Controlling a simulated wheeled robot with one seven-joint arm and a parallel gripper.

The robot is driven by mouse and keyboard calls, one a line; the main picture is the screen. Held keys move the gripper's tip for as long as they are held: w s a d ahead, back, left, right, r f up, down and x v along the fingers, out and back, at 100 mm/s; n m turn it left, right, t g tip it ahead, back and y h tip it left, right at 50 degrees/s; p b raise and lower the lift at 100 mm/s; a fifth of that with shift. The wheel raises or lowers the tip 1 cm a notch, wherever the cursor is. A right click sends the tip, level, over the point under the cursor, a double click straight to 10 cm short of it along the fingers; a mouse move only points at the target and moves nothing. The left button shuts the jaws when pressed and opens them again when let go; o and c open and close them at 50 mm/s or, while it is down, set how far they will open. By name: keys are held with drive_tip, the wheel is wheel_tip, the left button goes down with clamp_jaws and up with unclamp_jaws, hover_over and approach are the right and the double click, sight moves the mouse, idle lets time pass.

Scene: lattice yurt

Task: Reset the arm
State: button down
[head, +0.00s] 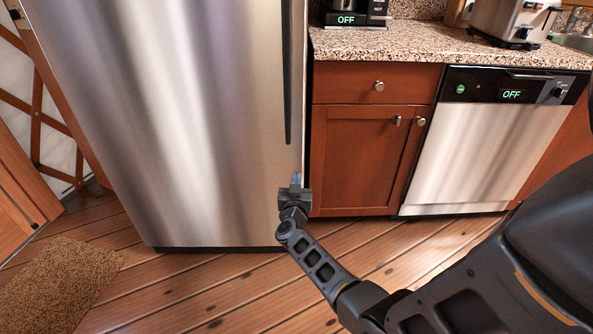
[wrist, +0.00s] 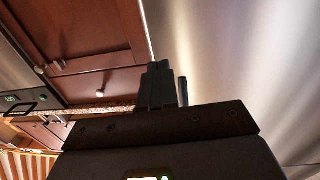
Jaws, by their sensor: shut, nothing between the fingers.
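My gripper (head: 296,181) is at the end of my arm, which reaches forward from the lower right in the head view. It is in front of the lower right edge of the steel refrigerator (head: 190,120). In the wrist view my gripper (wrist: 159,82) has its fingers together with nothing between them. The refrigerator front (wrist: 230,60) fills the right side of that view. I cannot tell whether the fingertips touch the refrigerator.
A wooden cabinet (head: 358,158) and a steel dishwasher (head: 485,150) stand right of the refrigerator under a granite counter (head: 420,45). A toaster (head: 510,18) and a coffee machine (head: 352,16) stand on it. A mat (head: 60,285) lies on the plank floor at lower left.

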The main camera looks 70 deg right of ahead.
drive_tip(key=p+v, duration=0.1)
drive_tip(key=v, duration=0.5)
drive_tip(key=shift+s+a, duration=0.15)
drive_tip(key=shift+a, duration=0.1)
drive_tip(key=shift+a, duration=0.1)
drive_tip(key=s+a+r+n+t+y+p, duration=0.2)
drive_tip(key=s+a+r+n+t+y, duration=0.15)
drive_tip(key=a, duration=0.55)
drive_tip(key=s+a+r+n+t+y+p, duration=0.2)
drive_tip(key=s+a+r+t, duration=0.15)
drive_tip(key=a, duration=0.55)
drive_tip(key=s+a+r+n+t+y+p, duration=0.25)
drive_tip(key=s+a+r, duration=0.2)
drive_tip(key=a, duration=0.45)
drive_tip(key=s+a+r+n+y+p, duration=0.1)
drive_tip(key=s+a+r+n+y, duration=0.2)
drive_tip(key=s+a+r, duration=0.3)
drive_tip(key=s+a+r+n+y+p, duration=0.1)
drive_tip(key=s+a+r+n+y, duration=0.2)
drive_tip(key=r, duration=1)
drive_tip(key=s+a+y, duration=0.2)
drive_tip(key=a+y, duration=0.1)
drive_tip(key=shift+s+r+p, duration=0.15)
drive_tip(key=shift+s+p, duration=0.2)
drive_tip(key=shift+p, duration=0.05)
drive_tip(key=shift+a, duration=0.15)
